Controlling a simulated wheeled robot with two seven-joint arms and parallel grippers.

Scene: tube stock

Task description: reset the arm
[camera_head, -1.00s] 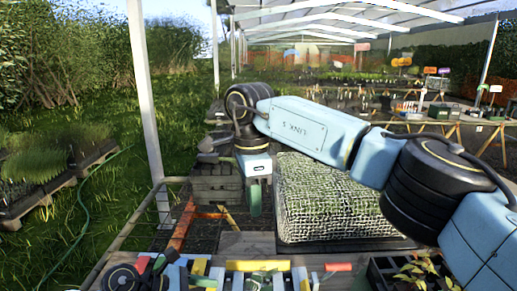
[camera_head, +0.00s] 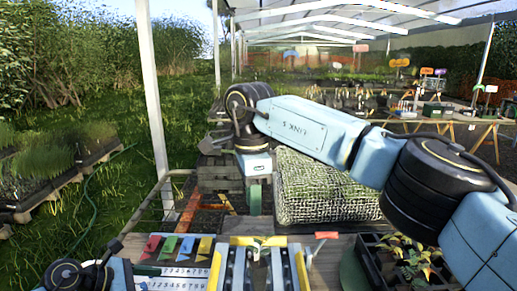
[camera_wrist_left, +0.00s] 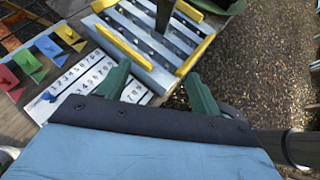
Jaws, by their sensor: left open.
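My right arm comes in from the right of the head view, and its gripper (camera_head: 255,199) points down beside the mesh-covered block. Only one green finger face shows, so its opening is unclear. My left arm shows only in part at the lower left of the head view, low over the bench's left end. In the left wrist view my left gripper (camera_wrist_left: 160,89) is open, its two green fingers wide apart with nothing between them. It is above the front edge of the bench, near the numbered strips (camera_wrist_left: 80,76) and the grey rack with yellow bars (camera_wrist_left: 188,58).
Colored flags (camera_head: 177,247) and the rack (camera_head: 301,272) lie on the bench. A mesh-covered block (camera_head: 325,190) is behind them, a black plant tray (camera_head: 375,262) at the right. A white post (camera_head: 152,90) stands left. Gravel floor (camera_wrist_left: 260,70) lies beyond the bench edge.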

